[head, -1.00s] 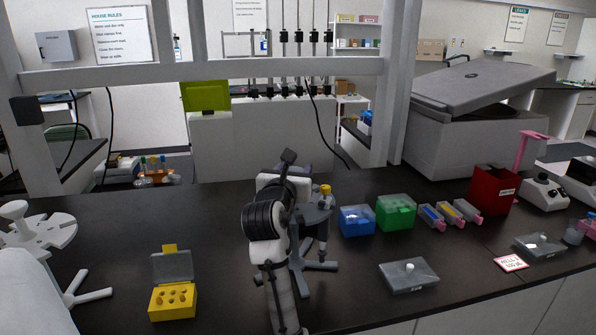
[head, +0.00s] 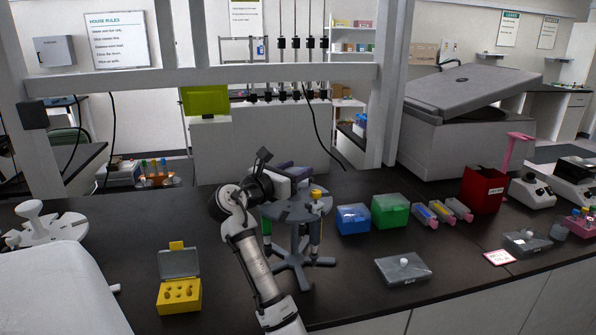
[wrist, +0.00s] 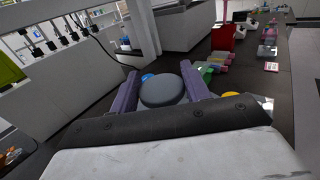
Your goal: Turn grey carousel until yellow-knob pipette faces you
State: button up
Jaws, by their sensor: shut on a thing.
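The grey carousel (head: 295,209) stands on the dark bench on a splayed-leg base. The yellow-knob pipette (head: 317,196) hangs at its right side; its yellow knob also shows at the right in the wrist view (wrist: 231,95). A pipette with a green part (head: 266,228) hangs at the left. In the wrist view, the purple fingers of my gripper (wrist: 160,82) are shut on the carousel's round grey top knob (wrist: 163,91). A blue knob (wrist: 148,77) shows just beyond it. In the head view, my gripper (head: 293,171) is above the carousel, and my arm hides part of its left side.
Blue (head: 352,218) and green (head: 389,211) boxes stand close to the carousel's right. A grey lidded box (head: 402,269) lies at front right. An open yellow box (head: 179,295) is at front left. A white carousel (head: 50,224) stands at far left.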

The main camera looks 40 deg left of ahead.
jog(key=shift+m+g+h, duration=0.25)
jog(key=shift+m+h, duration=1)
jog(key=shift+h, duration=0.7)
jog(key=shift+m+g+h, duration=0.25)
jog(key=shift+m+h, duration=1)
jog(key=shift+h, duration=0.7)
jog(key=shift+m+g+h, duration=0.4)
jog(key=shift+m+h, duration=0.2)
jog(key=shift+h, duration=0.2)
jog(key=o, duration=1.4)
jog(key=shift+c, duration=0.2)
jog(key=b+v, duration=0.4)
jog(key=v, duration=0.9)
jog(key=shift+s, duration=0.4)
jog(key=shift+a, duration=0.15)
